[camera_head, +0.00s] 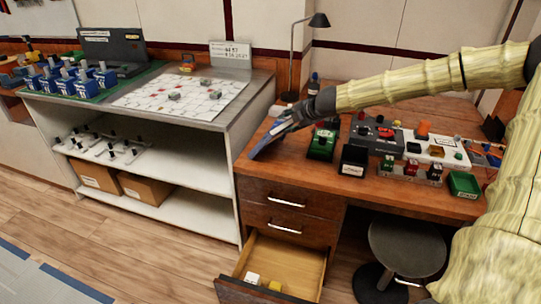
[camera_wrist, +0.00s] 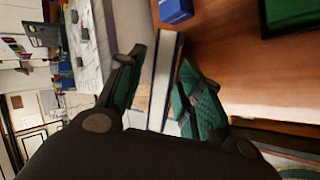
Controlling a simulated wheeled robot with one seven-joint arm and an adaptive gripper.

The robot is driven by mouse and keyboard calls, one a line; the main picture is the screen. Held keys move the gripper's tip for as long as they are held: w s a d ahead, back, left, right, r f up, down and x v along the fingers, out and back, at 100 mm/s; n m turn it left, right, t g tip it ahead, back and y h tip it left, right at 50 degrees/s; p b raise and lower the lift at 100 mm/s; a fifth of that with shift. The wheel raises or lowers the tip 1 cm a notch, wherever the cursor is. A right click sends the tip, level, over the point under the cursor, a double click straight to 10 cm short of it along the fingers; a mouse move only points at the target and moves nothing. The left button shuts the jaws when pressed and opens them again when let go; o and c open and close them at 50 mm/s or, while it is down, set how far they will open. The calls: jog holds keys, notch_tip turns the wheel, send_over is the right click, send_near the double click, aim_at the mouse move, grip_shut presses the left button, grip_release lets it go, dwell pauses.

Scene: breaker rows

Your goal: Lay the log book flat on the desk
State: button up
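The log book (camera_head: 266,140) is a thin blue book at the left front of the wooden desk (camera_head: 262,172). It is held tilted, and its lower end is close to the desk top; I cannot tell whether they touch. My gripper (camera_head: 287,122) is at its upper part, hiding some of it. In the wrist view the book (camera_wrist: 167,52) shows a blue cover and pale page edges between the two teal-padded fingers of my gripper (camera_wrist: 160,88).
A green device (camera_head: 322,144) and a black box (camera_head: 353,160) stand right of the book. A lamp (camera_head: 293,60) stands behind. The lower drawer (camera_head: 285,262) is open; a stool (camera_head: 407,245) stands in front.

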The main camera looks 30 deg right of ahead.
notch_tip(320, 180, up, 6)
jog(key=s+p, duration=0.2)
jog(key=shift+r, duration=0.2)
jog(key=s+a+f+m+g+y, duration=0.1)
jog(key=s+a+f+m+g, duration=0.15)
jog(key=s+a+f, duration=0.5)
jog(key=s+a+f+m+g+y, duration=0.2)
jog(key=s+a+f+m, duration=0.2)
jog(key=a+f, duration=0.6)
jog(key=s+a+f+m+g+y, duration=0.1)
jog(key=s+a+f+m+g, duration=0.15)
jog(key=s+a+f, duration=0.5)
jog(key=s+a+f+m+g+h, duration=0.1)
jog(key=s+a+f+m, duration=0.1)
jog(key=s+f, duration=0.4)
jog(key=s+a+f+m+g+h, duration=0.1)
jog(key=s+f+m, duration=0.3)
jog(key=s, duration=0.7)
jog(key=s+a+f+m+g+h+p, duration=0.1)
jog(key=s+f+m, duration=0.3)
jog(key=s+f, duration=0.4)
jog(key=shift+s+a+h, duration=0.8)
jog(key=shift+s, duration=0.05)
